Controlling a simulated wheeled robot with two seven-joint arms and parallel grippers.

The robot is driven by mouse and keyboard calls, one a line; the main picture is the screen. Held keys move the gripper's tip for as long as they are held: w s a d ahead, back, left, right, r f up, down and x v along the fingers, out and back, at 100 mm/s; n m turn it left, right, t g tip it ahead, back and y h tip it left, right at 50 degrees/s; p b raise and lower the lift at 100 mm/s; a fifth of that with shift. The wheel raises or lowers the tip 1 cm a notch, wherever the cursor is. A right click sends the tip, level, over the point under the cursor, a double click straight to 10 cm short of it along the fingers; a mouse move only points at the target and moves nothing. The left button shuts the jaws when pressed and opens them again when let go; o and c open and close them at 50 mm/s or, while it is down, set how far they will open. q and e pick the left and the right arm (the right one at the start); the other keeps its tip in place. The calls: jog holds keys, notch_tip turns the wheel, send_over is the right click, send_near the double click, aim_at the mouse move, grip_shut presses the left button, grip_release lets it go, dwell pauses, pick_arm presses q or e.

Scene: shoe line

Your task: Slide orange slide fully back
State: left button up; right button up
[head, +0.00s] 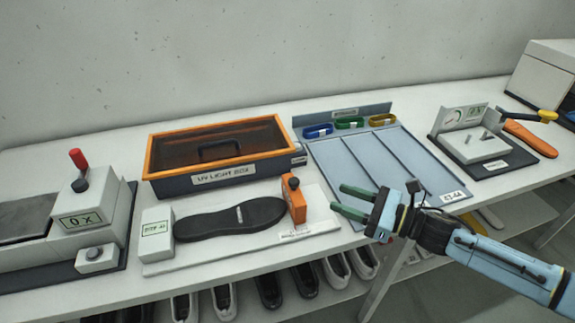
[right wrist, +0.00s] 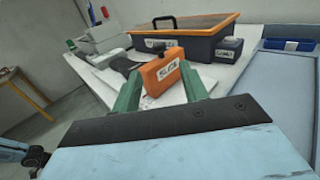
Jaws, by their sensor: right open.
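The orange slide (head: 294,200) stands upright at the right end of a white base board (head: 325,217), with a dark knob on top. A black shoe sole (head: 230,219) lies on the board to its left, its right end close to the slide. A white block (head: 157,234) stands at the sole's left end. My right gripper (head: 349,200) is open and empty to the right of the slide, apart from it in the head view. In the right wrist view the orange slide (right wrist: 161,76) shows ahead between the green fingers (right wrist: 160,88). My left gripper is out of view.
The UV light box (head: 220,156) with orange rim stands behind the board. A grey-blue sectioned tray (head: 375,160) with coloured bands lies to the right. A machine with a red-tipped lever (head: 80,205) stands at left. Shoes (head: 270,290) sit on the shelf below.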

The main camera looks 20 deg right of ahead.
aim_at(294, 180)
jog(key=shift+w+a, duration=0.2)
jog(key=shift+w, duration=0.15)
jog(key=shift+w+a+r, duration=0.2)
jog(key=shift+w+a, duration=0.2)
jog(key=shift+a, duration=0.4)
jog(key=x, duration=0.3)
jog(key=p+x, duration=0.1)
jog(key=x, duration=0.5)
jog(key=shift+w+a+f, duration=0.15)
jog(key=shift+w+a, duration=0.1)
jog(key=shift+w, duration=0.05)
jog(key=shift+w+a, duration=0.25)
jog(key=shift+a, duration=0.05)
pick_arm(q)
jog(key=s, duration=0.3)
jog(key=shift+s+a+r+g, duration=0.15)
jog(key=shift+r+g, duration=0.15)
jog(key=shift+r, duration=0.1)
pick_arm(e)
grip_shut()
